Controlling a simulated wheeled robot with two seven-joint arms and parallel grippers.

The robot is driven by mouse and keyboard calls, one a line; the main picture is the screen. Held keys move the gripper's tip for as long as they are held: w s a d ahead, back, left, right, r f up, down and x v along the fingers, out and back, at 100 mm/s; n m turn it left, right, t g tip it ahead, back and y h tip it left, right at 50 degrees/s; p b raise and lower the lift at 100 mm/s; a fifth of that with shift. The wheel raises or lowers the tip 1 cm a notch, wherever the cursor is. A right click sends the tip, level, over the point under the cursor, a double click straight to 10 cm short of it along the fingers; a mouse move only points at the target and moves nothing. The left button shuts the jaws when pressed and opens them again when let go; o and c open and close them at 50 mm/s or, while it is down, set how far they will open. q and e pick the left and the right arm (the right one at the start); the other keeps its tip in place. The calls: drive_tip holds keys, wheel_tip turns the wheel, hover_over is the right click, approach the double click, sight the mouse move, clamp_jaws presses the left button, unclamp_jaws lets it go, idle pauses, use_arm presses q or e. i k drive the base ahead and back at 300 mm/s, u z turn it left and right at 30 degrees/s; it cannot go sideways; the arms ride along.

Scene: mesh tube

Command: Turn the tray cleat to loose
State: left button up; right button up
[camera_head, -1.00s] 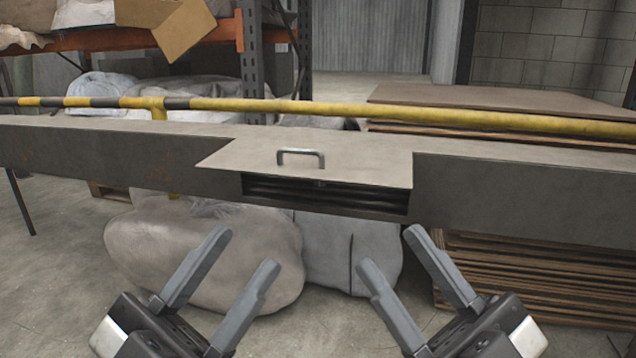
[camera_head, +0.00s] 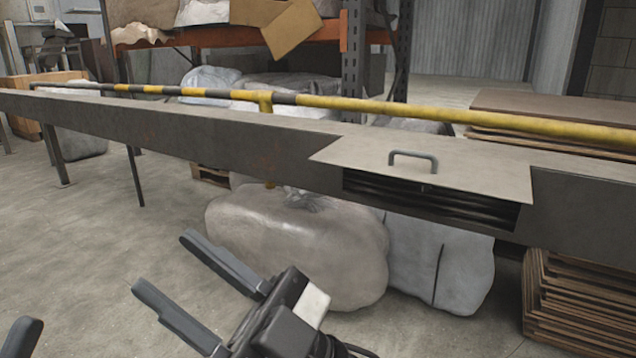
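A flat grey cover plate (camera_head: 470,170) with a metal handle (camera_head: 413,156) lies on the long grey beam, right of centre. Under its front edge is a dark opening (camera_head: 430,202) with dark ribbed bars inside. A small dark piece under the plate's front edge may be the cleat; it is too small to tell which way it is turned. My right gripper (camera_head: 164,262) is open and empty, low and left of the opening, well apart from it. Of my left gripper (camera_head: 22,337) only one finger shows at the bottom left corner.
The long beam (camera_head: 240,144) crosses the view, with a yellow and black rail (camera_head: 400,109) behind it. Wrapped sacks (camera_head: 300,245) lie on the floor below. Stacked boards (camera_head: 575,300) stand at the right.

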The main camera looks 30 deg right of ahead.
sight(423, 188)
drive_tip(key=u, duration=0.15)
drive_tip(key=i, duration=2.15)
drive_tip(key=z, duration=2.4)
